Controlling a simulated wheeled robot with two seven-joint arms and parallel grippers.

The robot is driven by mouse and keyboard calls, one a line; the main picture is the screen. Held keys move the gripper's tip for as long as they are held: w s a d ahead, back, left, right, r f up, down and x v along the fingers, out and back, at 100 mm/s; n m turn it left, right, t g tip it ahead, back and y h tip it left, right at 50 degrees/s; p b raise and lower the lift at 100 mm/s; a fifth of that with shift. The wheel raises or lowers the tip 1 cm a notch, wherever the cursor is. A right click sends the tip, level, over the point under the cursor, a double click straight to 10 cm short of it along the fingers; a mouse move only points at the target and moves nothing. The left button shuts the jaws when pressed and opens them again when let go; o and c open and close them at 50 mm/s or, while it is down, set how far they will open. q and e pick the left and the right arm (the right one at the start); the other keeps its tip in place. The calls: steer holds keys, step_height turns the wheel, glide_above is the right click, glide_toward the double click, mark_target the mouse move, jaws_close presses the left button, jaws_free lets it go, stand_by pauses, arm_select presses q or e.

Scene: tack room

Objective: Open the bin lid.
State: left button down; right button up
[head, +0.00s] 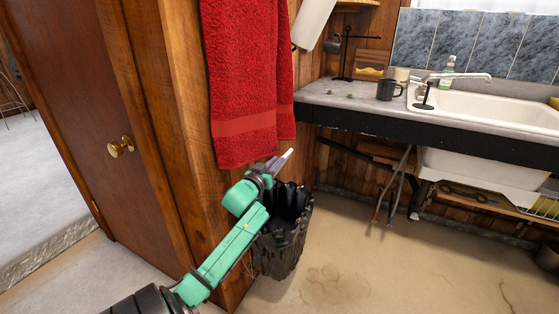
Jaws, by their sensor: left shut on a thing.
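The bin (285,245) is black with a crinkled, bag-like surface and stands on the floor against the wooden cabinet side. Its top edge is jagged, and dark folds show inside it. I cannot make out a separate lid. My left arm reaches over the bin's left side. My left gripper (283,160) is above the bin's back rim, just below the red towel, with a pale tip pointing up and right. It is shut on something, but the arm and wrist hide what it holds. My right gripper is not in view.
A red towel (243,75) hangs just above the gripper. A wooden door with a brass knob (121,147) is at left. A counter (340,98) with a mug (389,90) and white sink (490,108) is at right. Open floor (370,260) lies right of the bin.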

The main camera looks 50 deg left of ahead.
arm_select(q)
steer(key=shift+s+a+r, duration=0.1)
steer(key=shift+a+r, duration=0.05)
steer(key=shift+a, duration=0.15)
steer(key=c, duration=0.9)
jaws_free()
steer(key=shift+c, duration=0.2)
